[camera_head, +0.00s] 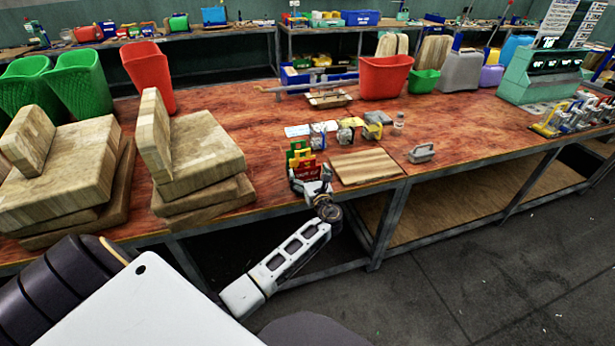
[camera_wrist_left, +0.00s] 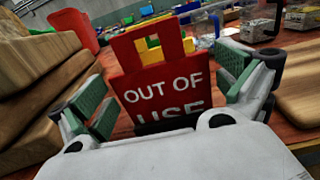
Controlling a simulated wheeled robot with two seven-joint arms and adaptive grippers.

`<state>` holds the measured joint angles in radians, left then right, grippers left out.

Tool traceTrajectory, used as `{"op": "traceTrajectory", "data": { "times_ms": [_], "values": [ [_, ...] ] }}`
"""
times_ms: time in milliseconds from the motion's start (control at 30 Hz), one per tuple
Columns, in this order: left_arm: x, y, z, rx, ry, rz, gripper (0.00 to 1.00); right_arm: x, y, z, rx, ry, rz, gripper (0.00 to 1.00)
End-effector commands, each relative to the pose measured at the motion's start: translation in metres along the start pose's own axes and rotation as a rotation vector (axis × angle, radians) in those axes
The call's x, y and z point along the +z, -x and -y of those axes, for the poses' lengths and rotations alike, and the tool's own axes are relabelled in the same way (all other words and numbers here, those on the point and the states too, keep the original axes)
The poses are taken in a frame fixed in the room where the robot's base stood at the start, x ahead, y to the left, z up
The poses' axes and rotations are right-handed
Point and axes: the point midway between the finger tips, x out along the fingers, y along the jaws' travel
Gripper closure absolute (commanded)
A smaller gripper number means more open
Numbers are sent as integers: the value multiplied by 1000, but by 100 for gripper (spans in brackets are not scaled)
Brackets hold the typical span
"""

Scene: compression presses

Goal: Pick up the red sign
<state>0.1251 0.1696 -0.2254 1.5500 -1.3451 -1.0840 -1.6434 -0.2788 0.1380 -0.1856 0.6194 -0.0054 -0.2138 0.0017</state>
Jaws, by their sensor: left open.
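The red sign (camera_wrist_left: 165,88) stands upright in the left wrist view, with white lettering "OUT OF USE" and a cut-out handle at its top. In the head view the sign (camera_head: 307,173) is at the table's front edge, small and partly covered by my gripper. My left gripper (camera_head: 311,184) is at the sign. In the left wrist view my left gripper (camera_wrist_left: 168,88) is open, with one green-padded finger on each side of the sign and visible gaps between. The sign's lower edge is hidden behind the gripper body. My right gripper is not in view.
Stacked wooden blocks (camera_head: 203,150) stand left of the sign. A flat wooden board (camera_head: 365,166) lies close to its right. Small yellow and blue items (camera_head: 347,130) sit behind. A grey iron-like object (camera_head: 421,153) is farther right. The red wooden tabletop (camera_head: 465,120) has bare room there.

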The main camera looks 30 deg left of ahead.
Motion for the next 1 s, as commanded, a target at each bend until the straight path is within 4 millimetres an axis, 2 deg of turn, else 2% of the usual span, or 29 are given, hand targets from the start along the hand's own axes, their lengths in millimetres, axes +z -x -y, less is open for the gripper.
{"op": "traceTrajectory", "data": {
  "times_ms": [133, 567, 667, 867, 1000],
  "values": [
    [0, -8, 0, 0, 1, -1, 0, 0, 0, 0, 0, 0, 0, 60],
    [0, -8, 0, 0, 1, -1, 0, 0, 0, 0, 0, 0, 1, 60],
    [0, -8, 0, 0, 1, -1, 9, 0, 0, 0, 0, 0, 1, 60],
    [0, -8, 0, 0, 1, -1, 35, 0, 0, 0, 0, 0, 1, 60],
    [0, -8, 0, 0, 1, 0, 36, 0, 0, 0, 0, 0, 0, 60]
  ]
}}
